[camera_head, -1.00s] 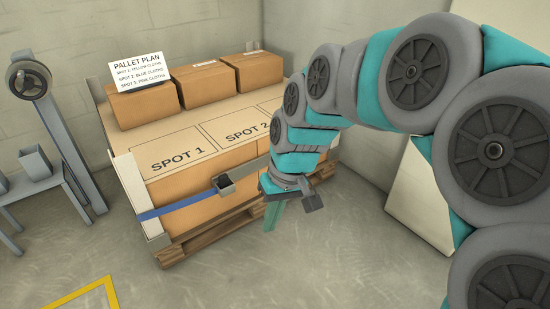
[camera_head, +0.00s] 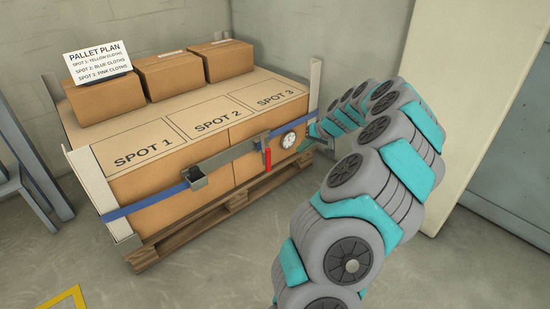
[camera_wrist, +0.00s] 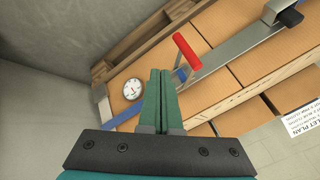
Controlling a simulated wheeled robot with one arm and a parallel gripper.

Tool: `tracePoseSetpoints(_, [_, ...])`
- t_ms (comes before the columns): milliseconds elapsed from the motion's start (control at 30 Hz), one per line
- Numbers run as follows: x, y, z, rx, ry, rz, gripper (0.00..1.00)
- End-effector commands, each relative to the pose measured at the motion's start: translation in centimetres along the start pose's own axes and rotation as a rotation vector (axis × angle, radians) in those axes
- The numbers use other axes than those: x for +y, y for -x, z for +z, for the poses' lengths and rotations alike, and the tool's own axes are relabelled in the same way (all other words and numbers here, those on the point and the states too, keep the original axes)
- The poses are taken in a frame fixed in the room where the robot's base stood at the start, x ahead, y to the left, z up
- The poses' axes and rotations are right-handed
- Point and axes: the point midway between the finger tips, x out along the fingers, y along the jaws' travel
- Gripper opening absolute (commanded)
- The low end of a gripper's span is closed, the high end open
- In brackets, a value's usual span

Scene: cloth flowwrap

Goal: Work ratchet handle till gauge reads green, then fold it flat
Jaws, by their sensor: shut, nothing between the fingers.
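The ratchet handle (camera_head: 268,158) has a red grip and hangs down at the front of the strapped load in the head view. It also shows in the wrist view (camera_wrist: 187,52), sticking out from the metal bar. The round white gauge (camera_head: 289,140) sits just right of the handle on the strap. In the wrist view the gauge (camera_wrist: 132,89) is left of my fingers, its reading too small to tell. My gripper (camera_wrist: 160,75) has its green fingers together and empty, pointing between gauge and handle. No contact with either is visible.
A blue strap (camera_head: 146,207) with a metal bar runs across the front of the cartons on a wooden pallet (camera_head: 165,249). Several corner boards stand at the load's edges. Three boxes and a pallet plan sign (camera_head: 96,60) are on top. Floor in front is clear.

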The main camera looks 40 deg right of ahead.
Motion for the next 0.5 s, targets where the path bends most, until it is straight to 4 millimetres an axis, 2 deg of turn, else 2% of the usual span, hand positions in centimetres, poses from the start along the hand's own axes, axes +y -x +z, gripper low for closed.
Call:
tracePoseSetpoints(167, [0.1, -1.9, 0.1, -0.003, -0.001, 0.0, 0.0])
tracePoseSetpoints(500, [0.0, -8.4, 0.1, -0.003, 0.001, 0.001, 0.0])
